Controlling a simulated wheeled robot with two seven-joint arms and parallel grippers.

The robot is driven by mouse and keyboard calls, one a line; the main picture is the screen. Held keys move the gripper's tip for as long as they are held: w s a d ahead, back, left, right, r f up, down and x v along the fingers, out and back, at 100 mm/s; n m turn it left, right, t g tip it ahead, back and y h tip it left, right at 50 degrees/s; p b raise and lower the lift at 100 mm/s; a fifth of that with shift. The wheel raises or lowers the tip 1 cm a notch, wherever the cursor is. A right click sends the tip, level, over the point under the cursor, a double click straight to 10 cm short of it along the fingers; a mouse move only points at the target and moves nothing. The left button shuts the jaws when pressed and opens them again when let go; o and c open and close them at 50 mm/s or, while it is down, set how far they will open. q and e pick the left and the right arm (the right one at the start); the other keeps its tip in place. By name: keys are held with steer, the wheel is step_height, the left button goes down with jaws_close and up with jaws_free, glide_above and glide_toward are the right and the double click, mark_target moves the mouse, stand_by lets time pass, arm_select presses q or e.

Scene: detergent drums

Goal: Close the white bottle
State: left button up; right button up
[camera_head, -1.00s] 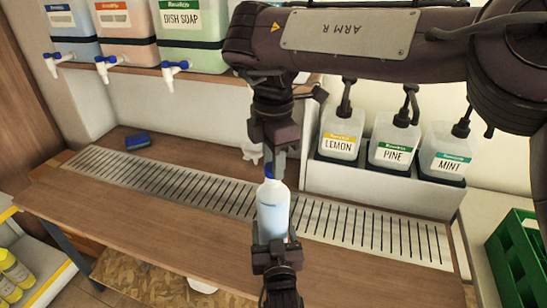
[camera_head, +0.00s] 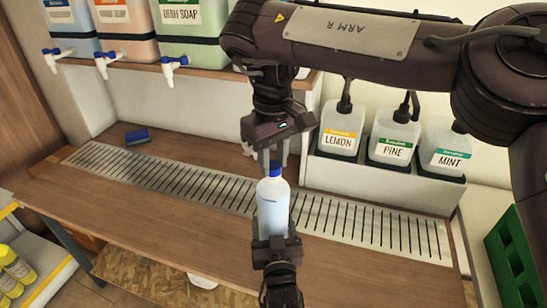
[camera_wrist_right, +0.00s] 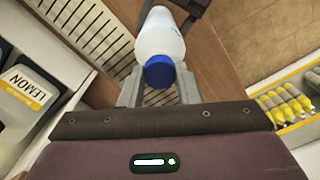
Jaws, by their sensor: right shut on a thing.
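The white bottle (camera_head: 273,207) stands upright above the front of the counter, its blue cap (camera_head: 275,169) on its top. My left gripper (camera_head: 273,232) is around the bottle's lower body from the front, a finger on each side. My right gripper (camera_head: 275,160) points straight down over the bottle, shut on the blue cap. In the right wrist view the cap (camera_wrist_right: 160,72) sits between the two fingertips, with the bottle's white shoulder (camera_wrist_right: 160,38) beyond it. Whether the cap is fully seated is hidden.
Lemon (camera_head: 340,132), pine (camera_head: 394,138) and mint (camera_head: 446,148) containers stand in a white rack at the back right. Dispensers with taps line the shelf above. A blue sponge (camera_head: 137,137) lies back left by the metal grating (camera_head: 150,178).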

steer(key=m, duration=0.4)
steer(key=shift+m, duration=0.3)
steer(key=m, duration=0.6)
steer(key=o, duration=0.9)
steer(key=shift+r, duration=2.25)
